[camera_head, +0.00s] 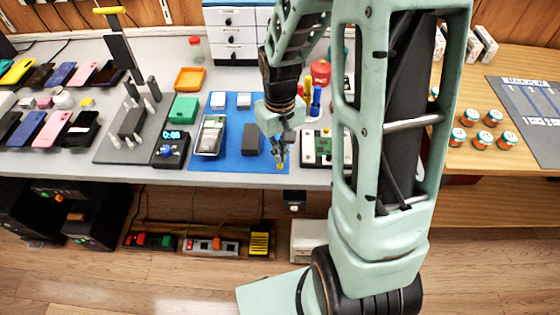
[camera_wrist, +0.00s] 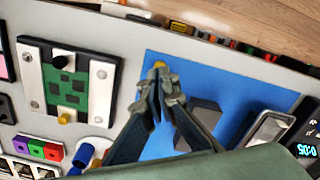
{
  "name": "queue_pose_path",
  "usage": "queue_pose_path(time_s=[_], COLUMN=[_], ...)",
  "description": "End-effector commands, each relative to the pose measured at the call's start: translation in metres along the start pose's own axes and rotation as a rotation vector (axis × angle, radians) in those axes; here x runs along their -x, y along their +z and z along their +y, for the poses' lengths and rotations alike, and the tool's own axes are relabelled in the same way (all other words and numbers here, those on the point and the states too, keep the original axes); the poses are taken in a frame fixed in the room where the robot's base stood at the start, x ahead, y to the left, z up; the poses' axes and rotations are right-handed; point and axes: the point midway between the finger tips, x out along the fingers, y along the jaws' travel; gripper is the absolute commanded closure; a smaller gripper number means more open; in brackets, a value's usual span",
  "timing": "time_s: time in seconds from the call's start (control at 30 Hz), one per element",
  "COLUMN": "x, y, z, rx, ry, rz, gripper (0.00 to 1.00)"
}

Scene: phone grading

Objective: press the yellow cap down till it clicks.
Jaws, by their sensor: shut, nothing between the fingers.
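My gripper (camera_head: 280,163) is shut and points down over the front right part of the blue mat (camera_head: 232,162). In the wrist view my gripper (camera_wrist: 160,80) has its fingertips together, with a small yellow piece (camera_wrist: 159,64) right at the tips. I cannot tell whether that piece is a cap below them or part of the fingertips. A small round yellow cap (camera_wrist: 64,118) shows on the fixture (camera_wrist: 109,85) holding a green circuit board, off to the left of the fingers. The fixture also shows in the head view (camera_head: 308,150), partly behind my arm.
A dark grey block (camera_wrist: 201,117) lies on the mat near the fingers, with a phone in a tray (camera_head: 210,136) further left. A timer box (camera_head: 171,149) and a grey stand with a yellow-topped lever (camera_head: 110,10) stand left. Jars (camera_head: 482,139) stand right.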

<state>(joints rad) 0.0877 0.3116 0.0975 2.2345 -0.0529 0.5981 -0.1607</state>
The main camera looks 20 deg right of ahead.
Motion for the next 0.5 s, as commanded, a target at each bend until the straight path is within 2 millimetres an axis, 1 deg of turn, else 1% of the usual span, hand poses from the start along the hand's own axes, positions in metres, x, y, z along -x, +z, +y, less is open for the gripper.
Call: queue_pose_path(time_s=[0.03,0.5], x=[0.009,0.046], y=[0.0,-0.001], z=[0.0,0.0], rx=[0.0,0.0], ry=[0.0,0.0], rz=[0.001,0.002], gripper=[1.0,1.0])
